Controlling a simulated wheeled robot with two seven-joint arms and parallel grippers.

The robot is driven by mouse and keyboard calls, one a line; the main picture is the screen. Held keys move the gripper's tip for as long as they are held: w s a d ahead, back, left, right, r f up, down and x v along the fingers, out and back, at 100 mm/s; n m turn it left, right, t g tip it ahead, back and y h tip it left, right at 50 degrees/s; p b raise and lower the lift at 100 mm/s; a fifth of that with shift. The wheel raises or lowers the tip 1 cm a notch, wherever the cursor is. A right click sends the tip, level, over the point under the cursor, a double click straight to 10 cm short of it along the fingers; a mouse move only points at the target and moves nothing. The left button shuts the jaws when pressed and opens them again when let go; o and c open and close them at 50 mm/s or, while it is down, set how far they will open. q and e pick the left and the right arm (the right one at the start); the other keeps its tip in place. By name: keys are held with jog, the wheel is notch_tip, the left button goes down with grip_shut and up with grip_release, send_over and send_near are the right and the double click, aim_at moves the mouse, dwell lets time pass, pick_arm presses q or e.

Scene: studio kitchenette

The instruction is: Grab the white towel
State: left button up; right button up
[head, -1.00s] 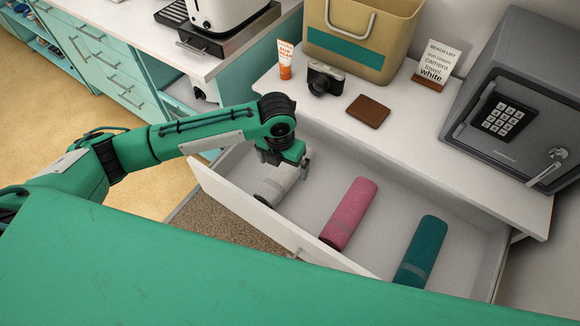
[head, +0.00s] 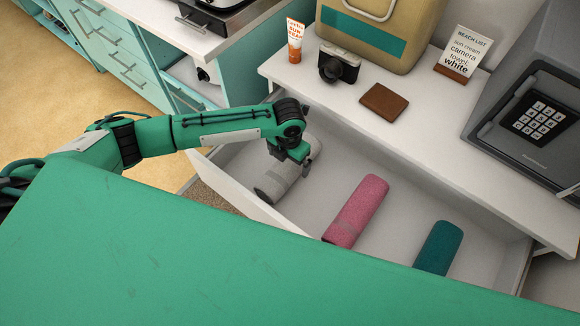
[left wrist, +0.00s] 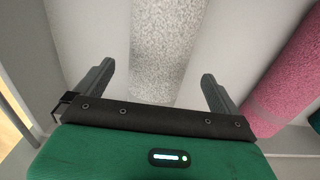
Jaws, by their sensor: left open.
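The white towel (head: 273,181) is a rolled, speckled pale cylinder with a grey band, lying in the left end of the open drawer. My left gripper (head: 291,158) is over it in the head view and partly hides it. In the left wrist view the white towel (left wrist: 165,45) lies beyond and between the two fingers of my left gripper (left wrist: 158,82). The fingers are spread wide and hold nothing. A gap shows on both sides of the towel. My right gripper is not in view.
A pink towel (head: 356,212) and a teal towel (head: 438,248) lie to the right in the drawer (head: 300,214).

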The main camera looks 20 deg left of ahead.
pick_arm(q)
jog(key=f, duration=0.5)
jog(key=shift+w+d, duration=0.1)
jog(key=shift+w, duration=0.15)
jog(key=shift+c, duration=0.2)
jog(key=c, duration=1)
jog(key=shift+o, duration=0.2)
jog(key=shift+r, duration=0.1)
